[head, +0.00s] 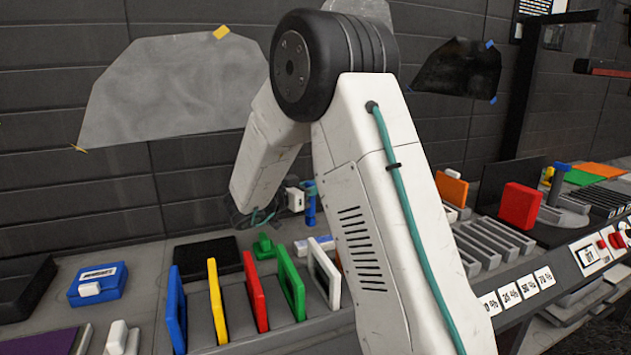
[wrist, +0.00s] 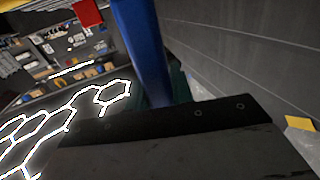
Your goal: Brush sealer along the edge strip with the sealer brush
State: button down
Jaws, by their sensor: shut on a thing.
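My gripper (head: 306,190) is small in the head view, low beyond my arm and in front of the dark wall. It is shut on an upright blue handle (head: 311,208), which I take for the sealer brush. The handle also fills the top middle of the wrist view (wrist: 143,45). The bristle end cannot be made out in either view. A low blue and white piece (head: 314,245) lies on the bench below the handle; I cannot tell whether it is the edge strip. The brush looks apart from it.
Upright blue (head: 176,308), yellow (head: 217,302), red (head: 256,292), green (head: 290,284) and white panels stand in a rack in front. A blue box (head: 98,284) sits at left. A red block (head: 519,205) stands at right. Grey film (head: 180,85) hangs on the wall.

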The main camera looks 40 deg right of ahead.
aim_at(314, 198)
jog(key=shift+f, duration=2.4)
jog(key=shift+a+f, duration=0.15)
jog(key=shift+f, duration=0.2)
jog(key=w+a, duration=0.1)
jog(key=a, duration=0.3)
jog(key=shift+s+d, duration=0.25)
jog(key=shift+d, duration=0.85)
jog(key=shift+s+d, duration=0.25)
jog(key=shift+d, duration=0.85)
notch_tip(314, 198, up, 2)
jog(key=shift+a+r, duration=0.1)
jog(key=shift+r, duration=2.85)
